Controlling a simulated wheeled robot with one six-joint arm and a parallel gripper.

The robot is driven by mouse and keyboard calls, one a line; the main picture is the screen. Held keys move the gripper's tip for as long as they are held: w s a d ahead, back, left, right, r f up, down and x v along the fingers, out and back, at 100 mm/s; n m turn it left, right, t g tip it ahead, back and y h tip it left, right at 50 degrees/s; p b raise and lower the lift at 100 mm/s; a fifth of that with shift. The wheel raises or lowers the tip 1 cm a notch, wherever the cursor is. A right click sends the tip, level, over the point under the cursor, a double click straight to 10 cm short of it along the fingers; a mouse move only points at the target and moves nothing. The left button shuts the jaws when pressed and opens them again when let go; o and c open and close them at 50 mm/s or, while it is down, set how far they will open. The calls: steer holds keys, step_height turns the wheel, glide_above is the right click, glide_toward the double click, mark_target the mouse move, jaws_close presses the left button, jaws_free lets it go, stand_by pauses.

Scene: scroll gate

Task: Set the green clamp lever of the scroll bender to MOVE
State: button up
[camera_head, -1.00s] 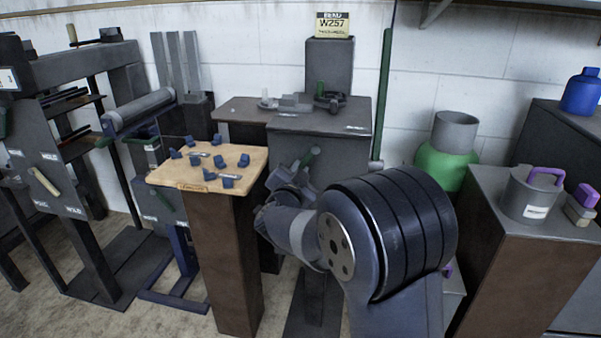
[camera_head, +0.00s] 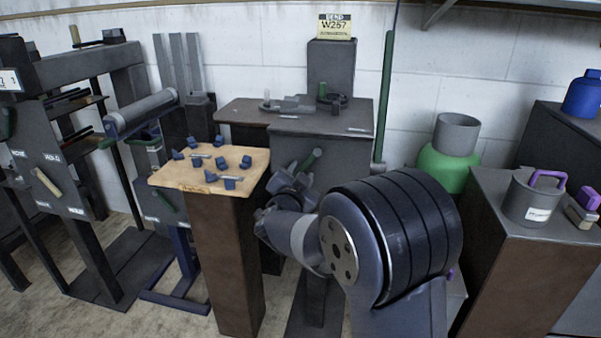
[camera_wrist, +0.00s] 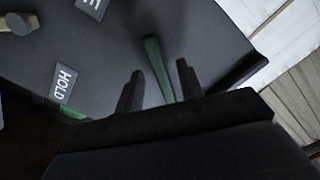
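The scroll bender (camera_head: 330,125) is the dark grey machine at the middle back, under a W257 sign. Its green clamp lever (camera_head: 311,160) sticks up and right from the front face, just beyond my gripper. In the wrist view the green lever (camera_wrist: 157,60) runs between my two dark fingers, with a gap on each side. My gripper (camera_wrist: 160,67) is open around it. A HOLD label (camera_wrist: 65,84) lies left of the lever. A second label (camera_wrist: 92,6), cut off by the top edge, shows only an E. The lever's lower end is hidden by my gripper.
A wooden-topped stand (camera_head: 205,184) with several blue blocks is close left of my arm. A brown cabinet (camera_head: 535,250) with a grey pot (camera_head: 530,205) stands right. A tan knob (camera_wrist: 18,23) shows at the wrist view's upper left.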

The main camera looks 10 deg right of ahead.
steer(key=p+v, duration=0.2)
steer(key=v, duration=0.8)
steer(key=b+x, duration=0.2)
steer(key=x, duration=0.8)
steer(key=shift+w+d, duration=0.1)
steer(key=shift+w, duration=0.25)
steer(key=shift+s, duration=0.1)
